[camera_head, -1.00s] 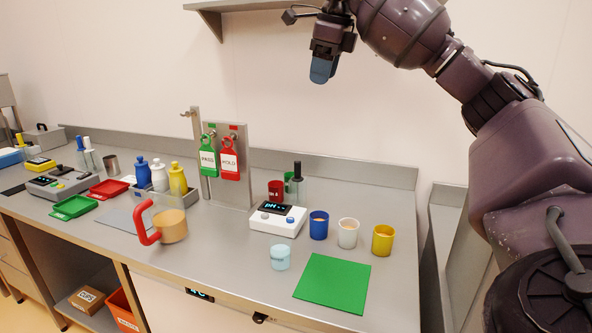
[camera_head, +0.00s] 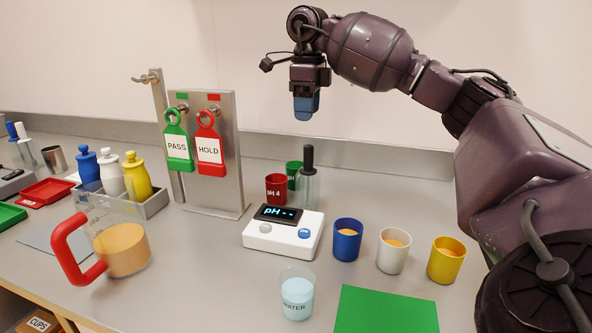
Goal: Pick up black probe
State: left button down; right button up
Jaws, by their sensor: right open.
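The black probe (camera_head: 308,158) stands upright in a clear holder (camera_head: 308,190) behind the white pH meter (camera_head: 283,233). Only its black upper part shows plainly above the holder. My right gripper (camera_head: 303,112) hangs in the air above the probe in the picture, with its blue fingers pointing down. It is open and holds nothing, and it is apart from the probe. My left gripper is not in view.
Red (camera_head: 277,189) and green (camera_head: 293,173) cups stand beside the holder. Blue (camera_head: 347,240), white (camera_head: 393,250) and yellow (camera_head: 446,260) cups stand to the right. A water cup (camera_head: 297,293) and green mat (camera_head: 385,312) are in front. The tag stand (camera_head: 225,155) is left.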

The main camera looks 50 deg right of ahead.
aim_at(309, 145)
jog(key=shift+s+d+f+b, duration=0.1)
jog(key=shift+s+f+b, duration=0.1)
jog(key=shift+f, duration=2.6)
jog(key=shift+s+d+f+b, duration=0.1)
jog(key=shift+f+b, duration=0.1)
jog(key=shift+f, duration=2.55)
jog(key=shift+c, duration=0.3)
jog(key=c, duration=0.8)
